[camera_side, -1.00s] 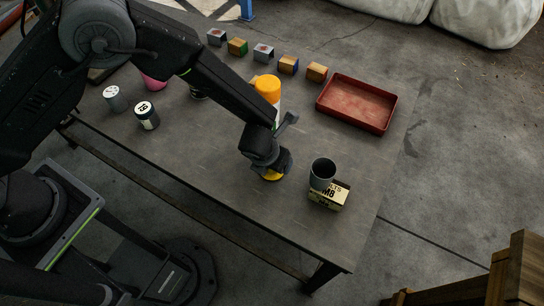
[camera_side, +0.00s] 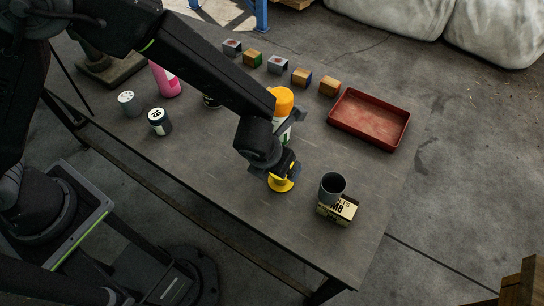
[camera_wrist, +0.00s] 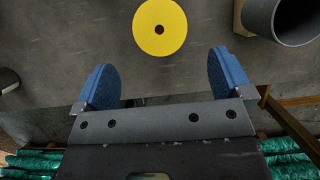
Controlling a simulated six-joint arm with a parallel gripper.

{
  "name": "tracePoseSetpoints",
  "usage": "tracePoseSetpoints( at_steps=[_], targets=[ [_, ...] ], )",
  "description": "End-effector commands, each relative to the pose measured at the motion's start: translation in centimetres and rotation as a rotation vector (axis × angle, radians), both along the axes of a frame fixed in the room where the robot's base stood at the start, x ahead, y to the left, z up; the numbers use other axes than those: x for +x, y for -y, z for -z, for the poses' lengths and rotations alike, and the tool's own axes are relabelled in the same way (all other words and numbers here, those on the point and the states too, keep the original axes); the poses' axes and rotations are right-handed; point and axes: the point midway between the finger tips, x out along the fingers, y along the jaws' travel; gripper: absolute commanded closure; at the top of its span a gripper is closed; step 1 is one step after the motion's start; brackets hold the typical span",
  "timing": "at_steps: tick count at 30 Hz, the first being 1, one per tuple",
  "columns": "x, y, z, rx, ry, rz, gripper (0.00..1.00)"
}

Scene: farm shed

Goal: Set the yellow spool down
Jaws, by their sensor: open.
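The yellow spool (camera_side: 281,184) is on the dark tabletop (camera_side: 225,180), with its round flange showing just below my gripper (camera_side: 287,165). In the wrist view it is a yellow disc (camera_wrist: 160,40) with a dark centre hole, lying flat face toward the camera. My gripper (camera_wrist: 162,64) is open, with its two blue finger pads wide apart. The spool lies beyond the fingertips and is not between them. Part of the spool is hidden by my gripper in the side view.
An orange-topped bottle (camera_side: 282,101) is just behind my gripper. A red tray (camera_side: 346,126) and several small blocks (camera_side: 301,77) are farther back. Cans (camera_side: 159,122) stand left.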

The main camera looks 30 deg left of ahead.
Motion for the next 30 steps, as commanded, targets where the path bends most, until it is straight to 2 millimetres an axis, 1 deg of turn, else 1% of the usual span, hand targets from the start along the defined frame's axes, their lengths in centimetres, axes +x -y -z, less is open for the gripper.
tracePoseSetpoints(
  at_steps=[1, 4, 7, 14, 17, 20, 21, 23, 24, 26, 27, 29, 30],
  targets=[
    [-0.3, 0.1, -0.9, -0.003, 0.002, 0.000, 0.03],
    [-0.7, 0.1, -1.9, -0.001, 0.002, 0.001, 0.03],
    [-1.0, 0.0, -2.5, -0.001, 0.001, -0.001, 0.03],
    [-1.1, 0.0, -2.7, -0.002, 0.000, -0.006, 0.03],
    [-0.7, -0.9, -4.0, -0.029, 0.007, -0.081, 0.03],
    [-0.2, -3.1, -7.1, -0.107, 0.021, -0.288, 0.03],
    [0.0, -4.4, -8.8, -0.151, 0.028, -0.407, 0.03],
    [-0.1, -6.7, -11.4, -0.231, 0.040, -0.611, 0.03],
    [-0.3, -8.3, -13.1, -0.289, 0.046, -0.755, 0.03],
    [-0.9, -10.7, -15.5, -0.377, 0.055, -0.973, 0.03],
    [-1.5, -12.2, -17.0, -0.439, 0.060, -1.114, 0.03],
    [-2.6, -14.4, -19.0, -0.531, 0.068, -1.325, 0.03],
    [-3.5, -15.8, -20.2, -0.595, 0.073, -1.463, 0.03]
  ],
)
